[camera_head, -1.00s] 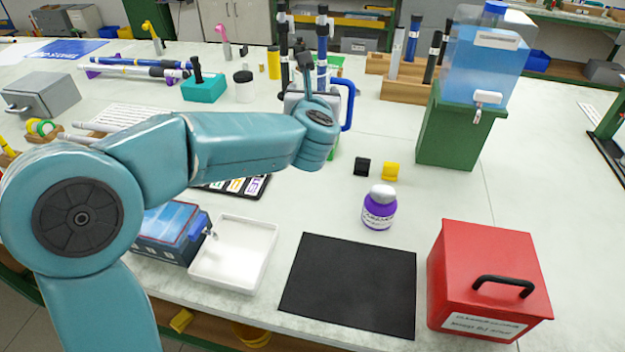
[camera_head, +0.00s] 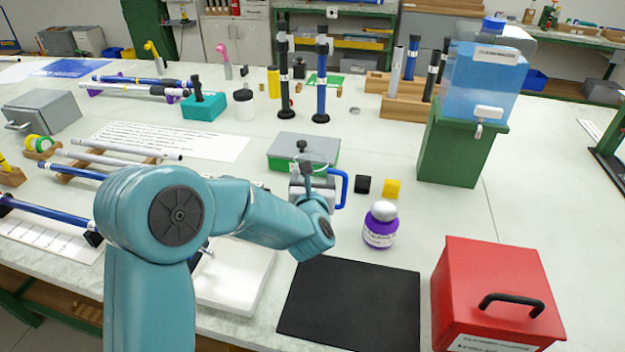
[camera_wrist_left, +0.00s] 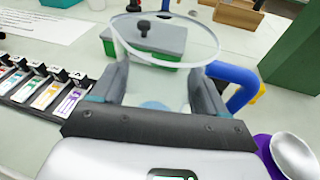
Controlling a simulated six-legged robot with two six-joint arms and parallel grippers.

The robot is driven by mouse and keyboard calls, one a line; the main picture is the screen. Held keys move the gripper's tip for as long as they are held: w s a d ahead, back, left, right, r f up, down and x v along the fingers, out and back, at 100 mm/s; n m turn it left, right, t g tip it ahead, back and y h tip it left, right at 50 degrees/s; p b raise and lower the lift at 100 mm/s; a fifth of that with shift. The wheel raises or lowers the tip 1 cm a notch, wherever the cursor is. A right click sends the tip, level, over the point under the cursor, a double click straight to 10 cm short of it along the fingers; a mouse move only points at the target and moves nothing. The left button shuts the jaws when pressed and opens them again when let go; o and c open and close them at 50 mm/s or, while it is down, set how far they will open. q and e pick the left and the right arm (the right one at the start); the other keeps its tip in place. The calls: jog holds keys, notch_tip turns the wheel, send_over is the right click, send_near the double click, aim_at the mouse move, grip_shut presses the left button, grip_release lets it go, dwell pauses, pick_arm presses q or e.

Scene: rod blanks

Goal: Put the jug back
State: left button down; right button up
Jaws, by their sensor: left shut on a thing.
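The clear jug with a blue handle (camera_head: 342,188) is held above the bench in the head view. In the left wrist view its round clear rim and blue handle (camera_wrist_left: 240,84) show between and beside the fingers. My left gripper (camera_head: 308,180) is shut on the jug, one finger on each side of its body (camera_wrist_left: 160,88). The jug looks roughly upright. Its base is hidden by the gripper, so its height over the bench cannot be told. My right gripper is not in view.
A green-based grey box (camera_head: 303,150) stands just behind the jug. A purple bottle (camera_head: 380,228), black block (camera_head: 362,184) and yellow block (camera_head: 392,188) are to its right. A black mat (camera_head: 350,305), white tray (camera_head: 236,285), red box (camera_head: 495,290) and water tank (camera_head: 484,85) surround it.

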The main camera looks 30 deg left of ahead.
pick_arm(q)
jog(key=shift+s+r, duration=0.1)
jog(key=shift+r, duration=0.05)
grip_release()
jog(key=b+v, duration=0.1)
jog(key=v, duration=1.1)
jog(key=shift+b, duration=0.4)
